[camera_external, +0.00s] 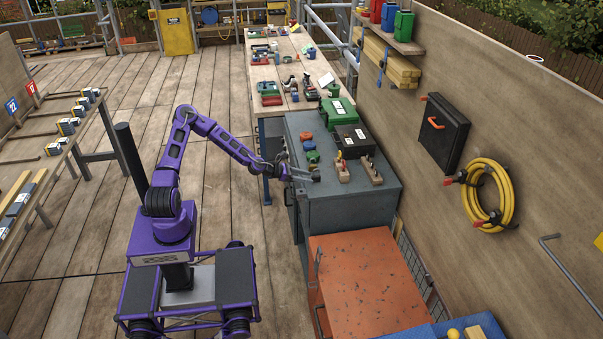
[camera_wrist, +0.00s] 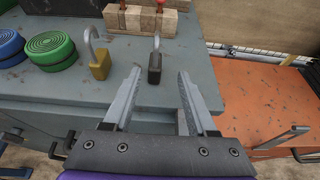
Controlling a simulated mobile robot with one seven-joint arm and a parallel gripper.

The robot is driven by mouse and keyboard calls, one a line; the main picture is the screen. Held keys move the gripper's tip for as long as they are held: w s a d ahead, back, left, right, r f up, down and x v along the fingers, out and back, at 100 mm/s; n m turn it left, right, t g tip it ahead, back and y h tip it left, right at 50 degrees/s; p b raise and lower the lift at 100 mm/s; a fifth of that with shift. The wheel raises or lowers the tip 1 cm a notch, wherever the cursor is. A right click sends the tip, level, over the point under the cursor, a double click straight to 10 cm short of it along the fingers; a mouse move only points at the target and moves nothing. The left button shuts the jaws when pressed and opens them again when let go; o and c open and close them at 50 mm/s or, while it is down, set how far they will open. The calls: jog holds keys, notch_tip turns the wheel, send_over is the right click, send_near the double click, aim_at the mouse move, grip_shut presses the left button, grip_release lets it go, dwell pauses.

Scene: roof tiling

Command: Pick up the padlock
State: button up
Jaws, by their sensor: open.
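Two padlocks with grey shackles stand on the grey cabinet top in the wrist view: a brass-coloured padlock (camera_wrist: 100,66) on the left and a black padlock (camera_wrist: 154,68) to its right. My gripper (camera_wrist: 160,74) is open and empty, with the black padlock showing between its fingertips, apparently beyond them. The brass padlock is outside the left finger. In the external view my gripper (camera_external: 301,173) is over the left edge of the grey cabinet (camera_external: 342,208), beside a small dark thing that may be the black padlock (camera_external: 316,177). The brass padlock is hard to make out there.
A green roll (camera_wrist: 51,50) and a blue roll (camera_wrist: 9,46) lie left of the padlocks. Wooden tool blocks (camera_wrist: 142,22) stand behind them. A lower orange cabinet (camera_external: 368,280) is at the right in the wrist view. Green and black cases (camera_external: 352,138) lie farther back.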

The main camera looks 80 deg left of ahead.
aim_at(316, 176)
jog(key=x, duration=0.5)
jog(key=shift+w+a+r+b, duration=0.1)
jog(key=shift+a+r+b, duration=0.05)
jog(key=shift+a+b, duration=0.2)
jog(key=shift+c, duration=0.3)
grip_shut()
